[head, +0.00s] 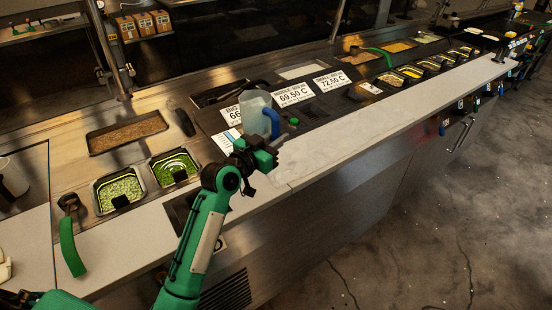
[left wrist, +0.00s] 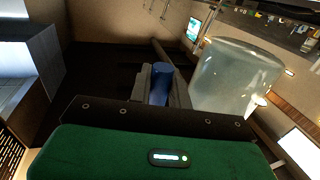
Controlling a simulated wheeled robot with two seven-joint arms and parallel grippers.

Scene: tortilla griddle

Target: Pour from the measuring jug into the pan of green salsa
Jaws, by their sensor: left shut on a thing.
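The translucent measuring jug (head: 255,108) with a blue handle stands out at the middle of the head view. It looks about upright, and whether it touches the counter behind it I cannot tell. My left gripper (head: 268,146) is shut on the blue handle; in the left wrist view the handle (left wrist: 161,84) sits between the fingers, with the jug (left wrist: 235,78) to its right. Two pans of green food are left of the gripper: one pale and chopped (head: 119,187), one brighter green (head: 174,164). Which one is the salsa I cannot tell for sure. My right gripper is not in view.
A rectangular brown-filled tray (head: 128,133) lies behind the green pans. A green-handled tool (head: 70,245) is at the left. Price signs (head: 293,95) stand behind the jug. The pale counter front (head: 345,133) is clear to the right.

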